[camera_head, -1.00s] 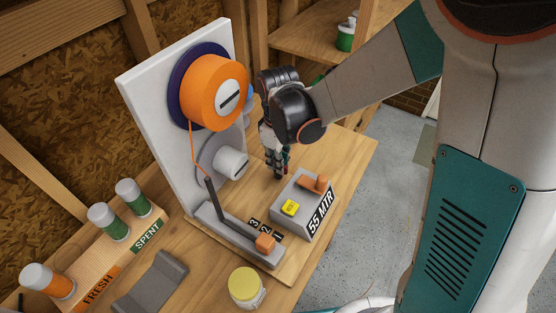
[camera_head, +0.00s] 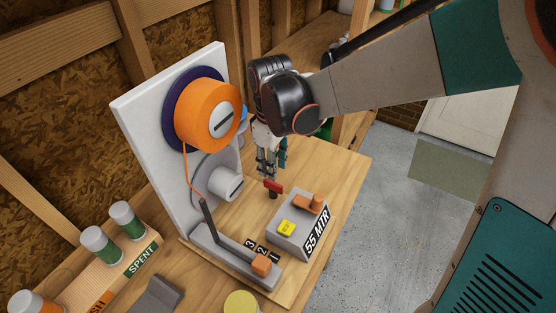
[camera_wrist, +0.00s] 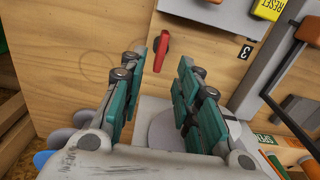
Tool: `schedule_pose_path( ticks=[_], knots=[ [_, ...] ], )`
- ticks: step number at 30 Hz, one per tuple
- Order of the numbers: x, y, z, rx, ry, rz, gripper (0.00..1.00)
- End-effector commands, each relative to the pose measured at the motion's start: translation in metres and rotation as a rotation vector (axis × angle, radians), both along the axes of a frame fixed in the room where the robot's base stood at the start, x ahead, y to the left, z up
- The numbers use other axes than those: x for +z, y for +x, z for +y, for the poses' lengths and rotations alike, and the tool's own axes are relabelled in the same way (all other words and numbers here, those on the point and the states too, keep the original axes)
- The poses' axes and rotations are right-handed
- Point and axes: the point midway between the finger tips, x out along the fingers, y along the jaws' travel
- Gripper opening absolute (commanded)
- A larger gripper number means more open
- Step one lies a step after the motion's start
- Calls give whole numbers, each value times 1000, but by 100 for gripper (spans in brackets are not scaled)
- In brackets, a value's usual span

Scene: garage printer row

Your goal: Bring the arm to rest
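My gripper (camera_head: 267,168) hangs pointing down over the wooden board, to the right of the upright white panel (camera_head: 128,112). In the wrist view its two teal-padded fingers (camera_wrist: 170,62) are apart, with nothing held between them. A small red-topped lever or knob (camera_head: 273,188) stands on the board just beyond the fingertips. It also shows in the wrist view (camera_wrist: 162,48), apart from the fingers. My arm reaches in from the upper right.
The panel carries an orange spool (camera_head: 200,115) and a grey roller (camera_head: 226,184). A grey "55 MTR" box (camera_head: 290,240) with a yellow button stands close to the gripper. A lever arm with an orange knob (camera_head: 261,265) lies in front. Bare floor (camera_head: 390,220) is to the right.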

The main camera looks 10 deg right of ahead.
Motion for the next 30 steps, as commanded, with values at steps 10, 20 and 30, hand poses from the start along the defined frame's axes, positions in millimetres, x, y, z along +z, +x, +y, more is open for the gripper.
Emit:
schedule_pose_path(
  ticks=[10,20,30],
  knots=[
    [6,-2,0,1,0,0,30],
    [11,-1,-5,-43,4,-12,30],
    [57,-29,-51,-319,60,-158,30]
  ],
)
